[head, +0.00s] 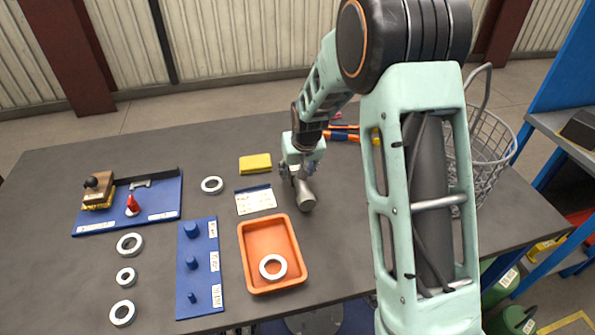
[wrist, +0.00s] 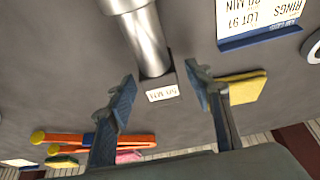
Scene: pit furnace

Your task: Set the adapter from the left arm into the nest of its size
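My gripper (head: 291,171) is low over the table's middle. In the wrist view my gripper (wrist: 160,75) has its fingers wide apart. Between and beyond them is a grey metal cylinder (wrist: 145,40) with a wider end and a dark, labelled block (wrist: 161,88) at its narrow end. The cylinder also shows below my gripper in the head view (head: 305,197); I see no contact. No part is clearly marked as an adapter, and no left arm stands out. A blue board (head: 206,276) carries three blue pegs of differing size, with labels too small to read.
An orange tray (head: 287,236) holds a white ring. Other rings (head: 130,244) lie left of the peg board. A blue fixture board (head: 158,206), a yellow sponge (head: 255,164), a label card (head: 255,201) and orange-handled tools (head: 340,136) lie around. A wire basket (head: 492,150) stands right.

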